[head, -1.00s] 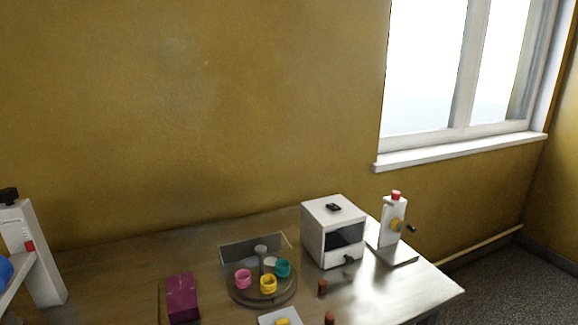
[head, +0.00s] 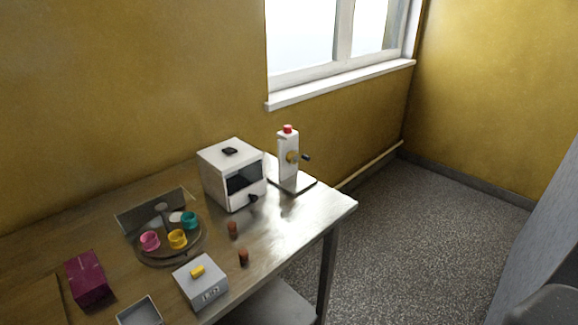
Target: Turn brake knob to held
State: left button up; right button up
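No part is clearly marked as the brake knob. A small yellow knob (head: 197,271) sits on top of a light grey box (head: 205,292) near the table's front edge. Dark marks on the box's front face are too small to read. A white upright post (head: 287,160) with a red cap (head: 288,129) stands on a flat base at the table's far right corner. A yellow hub (head: 292,157) and a dark-tipped crank (head: 306,157) stick out from its side. Which setting either yellow part is at cannot be told. Neither of my grippers is in view.
A white box (head: 222,160) with a dark window stands left of the post. A round turntable (head: 152,259) bears pink, yellow and teal cups. Two brown pegs (head: 233,229), a purple block (head: 86,277) and an open grey tray (head: 138,312) share the table (head: 290,214). Floor (head: 420,235) right is open.

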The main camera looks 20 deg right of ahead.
aim_at(287, 128)
jog(key=l+z, duration=0.2)
jog(key=l, duration=0.15)
jog(key=i+l+z, duration=0.15)
jog(key=l, duration=0.2)
jog(key=i+l+z, duration=0.2)
jog(key=l, duration=0.15)
jog(key=l+z, duration=0.15)
jog(key=l, duration=0.2)
jog(key=i+l+z, duration=0.2)
jog(key=l, duration=0.15)
jog(key=k, duration=0.05)
